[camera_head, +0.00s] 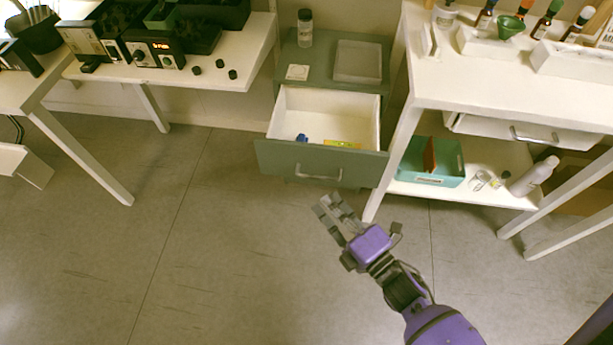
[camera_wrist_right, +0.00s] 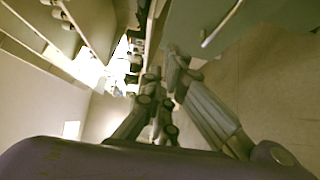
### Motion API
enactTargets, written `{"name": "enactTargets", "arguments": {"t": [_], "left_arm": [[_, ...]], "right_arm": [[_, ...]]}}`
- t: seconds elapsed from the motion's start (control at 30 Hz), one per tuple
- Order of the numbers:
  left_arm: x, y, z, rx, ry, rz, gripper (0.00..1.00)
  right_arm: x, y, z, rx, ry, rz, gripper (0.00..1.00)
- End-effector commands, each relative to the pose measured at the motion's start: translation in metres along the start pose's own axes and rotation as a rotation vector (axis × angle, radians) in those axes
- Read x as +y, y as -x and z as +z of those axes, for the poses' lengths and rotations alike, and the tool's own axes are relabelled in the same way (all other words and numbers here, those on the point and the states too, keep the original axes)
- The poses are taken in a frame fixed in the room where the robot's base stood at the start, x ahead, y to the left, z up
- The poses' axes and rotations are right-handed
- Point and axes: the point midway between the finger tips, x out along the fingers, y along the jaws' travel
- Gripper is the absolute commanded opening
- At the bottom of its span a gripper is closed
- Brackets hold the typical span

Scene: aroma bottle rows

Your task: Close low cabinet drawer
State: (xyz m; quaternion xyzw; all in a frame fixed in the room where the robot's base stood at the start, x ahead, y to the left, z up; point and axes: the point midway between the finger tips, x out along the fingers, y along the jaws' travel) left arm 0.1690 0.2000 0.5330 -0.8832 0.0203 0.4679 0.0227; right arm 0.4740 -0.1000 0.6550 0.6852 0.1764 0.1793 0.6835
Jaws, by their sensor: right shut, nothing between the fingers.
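The low green cabinet (camera_head: 310,57) stands between two white tables. Its drawer (camera_head: 275,158) is pulled out, with a white interior and a pale bar handle (camera_head: 318,175) on the green front. Inside the drawer lie a small blue item (camera_head: 302,138) and a flat yellow-green item (camera_head: 343,144). My right gripper (camera_head: 328,205) is shut and empty, in front of and below the drawer front, apart from it in the picture. Its fingers also show in the right wrist view (camera_wrist_right: 165,95). A pale bar (camera_wrist_right: 222,24) there may be the drawer handle; I cannot tell. My left gripper is out of view.
A clear bottle (camera_head: 305,28) and a shallow tray (camera_head: 358,62) stand on the cabinet top. The right table's leg (camera_head: 393,165) is close beside the drawer's right side. A teal box (camera_head: 432,161) sits on that table's lower shelf. The floor in front is clear.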

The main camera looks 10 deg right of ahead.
Motion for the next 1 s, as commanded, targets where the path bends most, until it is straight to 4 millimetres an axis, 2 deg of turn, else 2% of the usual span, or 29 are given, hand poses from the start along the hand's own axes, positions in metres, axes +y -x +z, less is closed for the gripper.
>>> {"name": "enactTargets", "arguments": {"t": [0.23,0.57,0.6,0.8,1.0], "left_arm": [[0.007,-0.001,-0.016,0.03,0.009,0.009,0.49],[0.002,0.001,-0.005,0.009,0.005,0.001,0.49],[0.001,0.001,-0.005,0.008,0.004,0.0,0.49],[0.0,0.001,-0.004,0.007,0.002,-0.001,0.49],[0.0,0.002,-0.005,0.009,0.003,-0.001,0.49]], "right_arm": [[0.001,-0.032,0.0,0.0,0.009,0.003,0.0],[0.001,-0.102,0.001,-0.002,0.006,0.0,0.0],[0.0,-0.106,0.007,-0.002,0.009,-0.001,0.0],[0.0,-0.123,0.024,-0.002,0.006,-0.002,0.0],[-0.001,-0.127,0.029,-0.003,0.005,-0.002,0.0]]}}
